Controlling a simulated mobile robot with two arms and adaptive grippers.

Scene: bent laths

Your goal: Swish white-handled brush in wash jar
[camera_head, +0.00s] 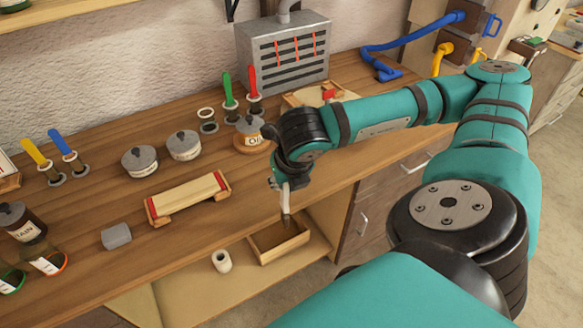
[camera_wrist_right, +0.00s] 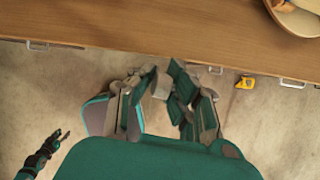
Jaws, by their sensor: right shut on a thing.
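My right gripper (camera_head: 281,182) is shut on the white-handled brush (camera_head: 285,199). The brush hangs nearly upright, dark bristles down, over the wooden box near the bench's front edge. In the right wrist view my right gripper (camera_wrist_right: 160,92) closes around a pale piece, probably the handle.
The open wooden box (camera_head: 265,257) and a white cup (camera_head: 221,261) sit at the front. A wooden rack (camera_head: 188,197), grey block (camera_head: 116,236), lidded pots (camera_head: 139,162) and a dark bottle (camera_head: 21,224) stand on the bench. A yellow object (camera_wrist_right: 244,82) lies below the bench edge.

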